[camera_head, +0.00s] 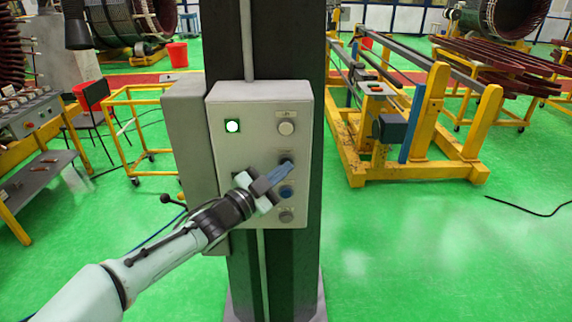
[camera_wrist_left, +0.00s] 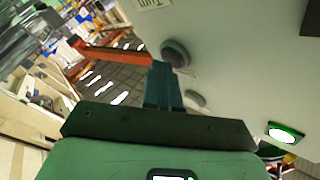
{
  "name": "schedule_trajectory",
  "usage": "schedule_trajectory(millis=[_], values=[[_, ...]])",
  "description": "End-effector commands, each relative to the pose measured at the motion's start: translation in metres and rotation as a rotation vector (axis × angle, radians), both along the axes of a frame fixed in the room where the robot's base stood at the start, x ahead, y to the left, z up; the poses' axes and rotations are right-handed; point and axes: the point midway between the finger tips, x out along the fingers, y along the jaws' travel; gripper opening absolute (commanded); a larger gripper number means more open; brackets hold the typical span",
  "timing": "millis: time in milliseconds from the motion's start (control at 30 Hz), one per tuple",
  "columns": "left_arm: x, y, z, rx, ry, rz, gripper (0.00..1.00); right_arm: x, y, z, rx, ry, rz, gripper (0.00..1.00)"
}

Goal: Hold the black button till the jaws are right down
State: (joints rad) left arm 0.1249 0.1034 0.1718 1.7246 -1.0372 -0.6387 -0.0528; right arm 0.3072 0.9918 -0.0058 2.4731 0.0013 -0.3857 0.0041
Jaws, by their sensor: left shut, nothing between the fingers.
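A grey control box (camera_head: 258,100) is fixed to a dark column. On its right side is a vertical row of round buttons. The black button (camera_head: 286,157) is second from the top, partly covered by my fingertips. My left gripper (camera_head: 288,168) is shut and empty, its blue fingers pointing up and right at that button. In the left wrist view the fingers (camera_wrist_left: 163,70) end at the lower edge of a dark round button (camera_wrist_left: 176,52). I cannot tell whether they touch or press it. I cannot make out the jaws the task names.
A pale button (camera_head: 286,128) is above, a blue button (camera_head: 287,191) and a grey button (camera_head: 287,216) below. A green lamp (camera_head: 232,126) is lit at upper left. A yellow frame (camera_head: 420,130) stands behind at right. Green floor is open at lower right.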

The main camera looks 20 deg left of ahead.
Motion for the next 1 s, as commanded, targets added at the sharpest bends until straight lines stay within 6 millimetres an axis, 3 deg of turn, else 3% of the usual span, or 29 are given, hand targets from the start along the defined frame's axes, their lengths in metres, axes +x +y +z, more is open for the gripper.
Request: schedule_trajectory(millis=[600,1000], values=[[0.0,0.001,-0.001,0.0,0.001,0.002,0.0,0.0,0.0,-0.001,0.0,0.0,0.0,0.43],[-0.016,-0.004,-0.001,0.0,0.001,0.001,0.0,-0.005,0.0,-0.013,0.0,0.006,0.0,0.43]])
